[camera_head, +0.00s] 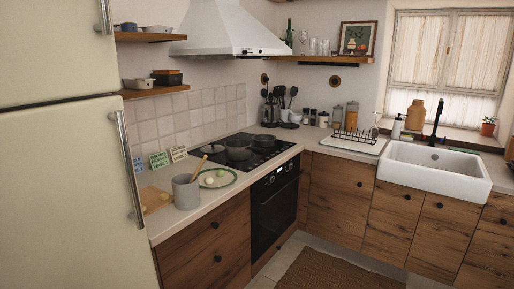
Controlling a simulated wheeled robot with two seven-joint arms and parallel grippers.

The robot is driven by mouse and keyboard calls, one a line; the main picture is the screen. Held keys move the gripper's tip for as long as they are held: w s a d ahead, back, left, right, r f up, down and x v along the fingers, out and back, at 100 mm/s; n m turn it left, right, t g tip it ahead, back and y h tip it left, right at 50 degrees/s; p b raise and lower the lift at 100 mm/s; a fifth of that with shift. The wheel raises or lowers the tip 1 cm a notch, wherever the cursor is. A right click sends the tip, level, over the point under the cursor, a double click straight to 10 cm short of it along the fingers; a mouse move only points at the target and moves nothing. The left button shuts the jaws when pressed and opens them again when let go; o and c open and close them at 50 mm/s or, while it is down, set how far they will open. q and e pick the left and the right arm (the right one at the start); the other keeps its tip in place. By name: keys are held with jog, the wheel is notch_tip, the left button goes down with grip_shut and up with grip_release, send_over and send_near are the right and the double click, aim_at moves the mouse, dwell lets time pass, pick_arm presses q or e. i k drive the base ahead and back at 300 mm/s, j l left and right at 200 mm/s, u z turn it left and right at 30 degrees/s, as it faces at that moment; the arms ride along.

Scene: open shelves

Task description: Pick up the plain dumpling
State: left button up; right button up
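A round green-rimmed plate (231,182) lies on the counter left of the stove. Two small pale lumps rest on it: a whitish one (209,180) toward the front left and a greenish one (221,173) behind it. They may be dumplings, but they are too small to tell which is plain. Neither of my grippers shows in the head view.
A grey pot (186,192) with a wooden handle stands left of the plate, beside a wooden board (155,199). Small cards stand behind. Dark pans (239,150) sit on the stove (262,158). The fridge (70,180) fills the left. The floor in front is open.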

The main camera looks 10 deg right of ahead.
aim_at(209, 180)
jog(key=i+l+z, duration=0.35)
jog(key=i+z, duration=0.4)
jog(key=i, duration=0.15)
